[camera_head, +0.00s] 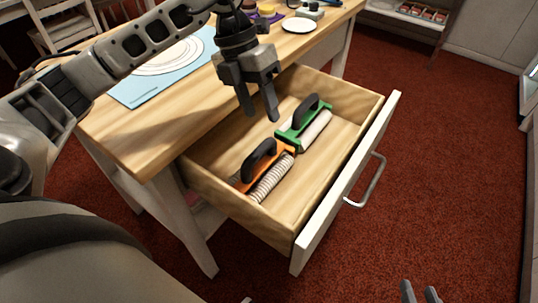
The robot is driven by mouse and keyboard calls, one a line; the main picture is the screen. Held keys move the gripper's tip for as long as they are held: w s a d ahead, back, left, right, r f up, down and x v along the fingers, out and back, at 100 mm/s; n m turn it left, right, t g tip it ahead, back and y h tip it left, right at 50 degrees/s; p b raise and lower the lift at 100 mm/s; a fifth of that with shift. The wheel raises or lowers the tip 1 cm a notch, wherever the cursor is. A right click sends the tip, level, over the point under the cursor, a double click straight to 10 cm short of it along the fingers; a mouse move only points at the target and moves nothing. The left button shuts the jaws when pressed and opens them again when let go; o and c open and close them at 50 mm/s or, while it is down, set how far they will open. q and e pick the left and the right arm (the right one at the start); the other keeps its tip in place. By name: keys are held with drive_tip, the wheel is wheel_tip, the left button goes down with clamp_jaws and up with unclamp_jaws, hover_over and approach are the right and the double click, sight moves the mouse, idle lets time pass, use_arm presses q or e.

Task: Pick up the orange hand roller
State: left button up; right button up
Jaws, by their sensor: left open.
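The orange hand roller (284,155) lies in the open drawer (320,178), towards its front left part. It has a black handle on top and a pale ribbed cylinder along its right side. A green hand roller (293,136) with a black handle and a whitish cylinder lies just behind it. My left gripper (259,114) is open and empty, with its fingers pointing down. In the picture it is above the orange roller and left of the green one, apart from both.
The drawer's white front (345,185) with a metal handle (367,182) sticks out over the red carpet. The wooden table (140,130) bears a light blue mat (135,93) with a white round turntable (168,57), and a white plate (299,25). The drawer's right part is clear.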

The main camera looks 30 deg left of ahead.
use_arm(q)
drive_tip(key=a+y, duration=0.1)
drive_tip(key=a, duration=0.2)
drive_tip(key=b, duration=0.1)
approach(259, 147)
drive_tip(key=shift+n+y, duration=0.3)
drive_tip(key=shift+n, duration=0.1)
drive_tip(key=f, duration=0.1)
drive_tip(key=d+f, duration=0.1)
drive_tip(key=f, duration=0.1)
drive_tip(key=s+d+f, duration=0.1)
drive_tip(key=f, duration=0.1)
drive_tip(key=shift+f, duration=0.1)
drive_tip(key=shift+d+f, duration=0.1)
drive_tip(key=shift+f, duration=0.55)
drive_tip(key=f, duration=0.3)
drive_tip(key=f+b, duration=0.1)
drive_tip(key=shift+w+d+f, duration=0.25)
drive_tip(key=shift+d+f, duration=0.05)
drive_tip(key=shift+r, duration=0.1)
clamp_jaws()
